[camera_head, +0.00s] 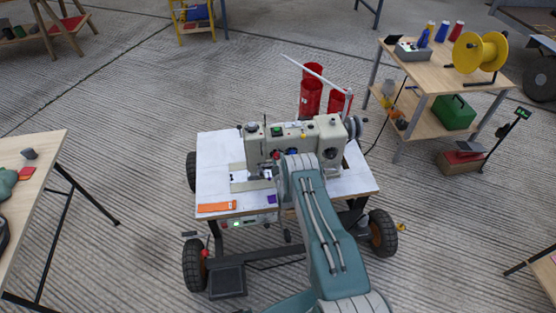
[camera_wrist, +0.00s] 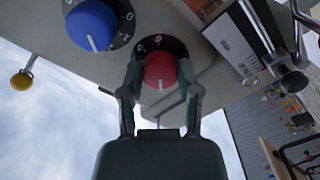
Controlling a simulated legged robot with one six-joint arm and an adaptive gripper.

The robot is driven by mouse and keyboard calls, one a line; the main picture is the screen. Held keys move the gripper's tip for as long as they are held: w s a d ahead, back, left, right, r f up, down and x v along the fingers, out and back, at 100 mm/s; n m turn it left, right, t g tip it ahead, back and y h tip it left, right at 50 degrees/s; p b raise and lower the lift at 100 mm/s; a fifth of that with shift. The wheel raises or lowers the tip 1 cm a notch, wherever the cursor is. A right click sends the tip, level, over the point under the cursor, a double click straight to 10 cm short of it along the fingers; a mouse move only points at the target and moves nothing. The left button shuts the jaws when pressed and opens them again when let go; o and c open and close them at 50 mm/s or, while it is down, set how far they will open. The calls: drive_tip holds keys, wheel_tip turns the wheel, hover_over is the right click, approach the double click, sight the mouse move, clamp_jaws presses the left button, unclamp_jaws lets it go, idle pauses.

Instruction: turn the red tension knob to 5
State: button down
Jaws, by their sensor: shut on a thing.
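The red tension knob (camera_wrist: 160,70) is in the middle of the wrist view, on the cream sewing machine's face. A white pointer line on it points down in the picture. Its black dial plate (camera_wrist: 152,43) shows a few white digits above the knob; the rest of the scale is hidden. My gripper (camera_wrist: 161,75) has one finger on each side of the knob and is shut on it. In the head view the cream sewing machine (camera_head: 290,137) stands on a white table; my arm reaches it from the front and hides the knob.
A metal assembly (camera_wrist: 240,42) is to the right. The wheeled white table (camera_head: 222,150) carries an orange strip (camera_head: 217,207).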

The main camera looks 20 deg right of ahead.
drive_tip(key=shift+a, duration=0.1)
drive_tip(key=m, duration=0.6)
drive_tip(key=shift+f, duration=0.1)
drive_tip(key=m, duration=0.7)
drive_tip(key=shift+a+m, duration=0.1)
drive_tip(key=shift+m, duration=0.2)
drive_tip(key=m, duration=0.6)
drive_tip(key=shift+m, duration=0.3)
drive_tip(key=m, duration=0.6)
drive_tip(key=shift+m, duration=0.3)
drive_tip(key=shift+s, duration=0.1)
drive_tip(key=shift+c, duration=1.5)
unclamp_jaws()
drive_tip(key=shift+f, duration=0.1)
